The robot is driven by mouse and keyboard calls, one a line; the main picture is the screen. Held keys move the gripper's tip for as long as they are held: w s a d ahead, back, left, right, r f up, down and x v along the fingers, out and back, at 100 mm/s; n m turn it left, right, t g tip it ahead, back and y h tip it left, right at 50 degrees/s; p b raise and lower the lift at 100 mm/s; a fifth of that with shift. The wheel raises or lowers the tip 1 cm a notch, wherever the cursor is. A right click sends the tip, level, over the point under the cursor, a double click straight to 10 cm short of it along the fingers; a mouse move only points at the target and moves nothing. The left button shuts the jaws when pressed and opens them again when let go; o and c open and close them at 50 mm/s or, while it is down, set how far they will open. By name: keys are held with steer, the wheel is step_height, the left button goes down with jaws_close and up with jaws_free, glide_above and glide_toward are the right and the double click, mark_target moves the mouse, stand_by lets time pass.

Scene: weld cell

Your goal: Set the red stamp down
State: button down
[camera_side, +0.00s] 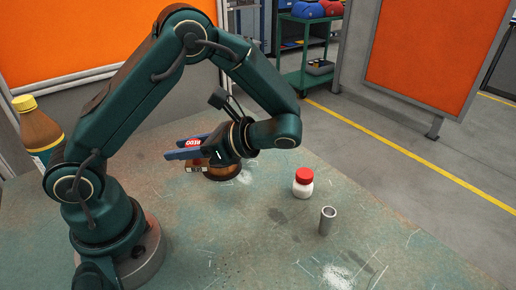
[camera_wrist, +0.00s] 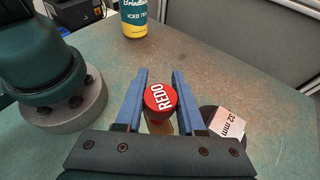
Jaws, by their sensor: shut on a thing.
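The red stamp, with "REDO" in white on its round top, sits between my gripper's blue fingers in the wrist view (camera_wrist: 161,98); its red top also shows in the side view (camera_side: 196,141). My gripper (camera_wrist: 161,73) is shut on it, a finger on each side. In the side view my gripper (camera_side: 172,151) points left, low over the green bench (camera_side: 150,195). A tan part shows below the red top in the wrist view. The stamp's underside is hidden, so I cannot tell whether it touches the bench.
A dark round object (camera_wrist: 212,113) with a "32 mm" label lies right of my fingers in the wrist view. A white bottle with red cap (camera_side: 303,184) and a grey metal tube (camera_side: 327,221) stand to the right. An iced tea bottle (camera_wrist: 134,18) stands ahead. Front bench is clear.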

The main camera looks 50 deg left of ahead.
steer(key=s+d+n+g+h, duration=0.4)
steer(key=d+n+g+h, duration=0.2)
steer(key=d+n+h, duration=0.6)
steer(key=w+d+r+n+t+h, duration=0.3)
steer(key=w+d+n+t+h, duration=0.45)
steer(key=n+h, duration=0.5)
steer(key=shift+t+y, duration=0.45)
steer(key=x, duration=0.3)
steer(key=f+x, duration=0.1)
steer(key=x, duration=0.3)
steer(key=w+f+x, duration=0.1)
steer(key=x, duration=0.3)
steer(key=shift+a+f, duration=0.2)
steer(key=shift+f, duration=0.1)
steer(key=shift+d+f, duration=0.1)
steer(key=shift+f, duration=2)
steer(key=shift+f, duration=0.1)
